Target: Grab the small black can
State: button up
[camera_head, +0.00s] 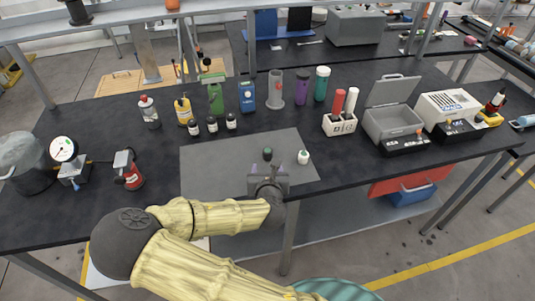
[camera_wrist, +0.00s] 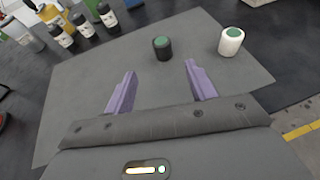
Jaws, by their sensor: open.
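The small black can (camera_wrist: 162,48) has a green top and stands upright on the grey mat (camera_wrist: 90,80). In the head view the can (camera_head: 267,154) is just beyond my gripper (camera_head: 267,168), on the same mat (camera_head: 215,160). In the wrist view my gripper (camera_wrist: 160,85) is open, with its two purple fingers apart. The can shows ahead of the fingers, between their lines, with nothing held. A white can with a green top (camera_wrist: 231,41) stands to its right, also seen in the head view (camera_head: 303,157).
Several small dark bottles (camera_head: 212,124) stand behind the mat on the left. A red canister (camera_head: 128,170) is on the left. The mat around the cans is mostly clear.

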aim_at(267, 154)
jog(key=p+x, duration=0.1)
jog(key=x, duration=0.7)
jog(key=shift+w+f, duration=0.15)
jog(key=shift+w, duration=0.15)
jog(key=shift+w, duration=0.1)
jog(key=shift+w, duration=0.35)
jog(key=p+x, duration=0.1)
jog(key=x, duration=0.3)
jog(key=shift+w+d+p, duration=0.2)
jog(key=shift+w+p, duration=0.05)
jog(key=shift+p, duration=0.1)
jog(key=c, duration=1.1)
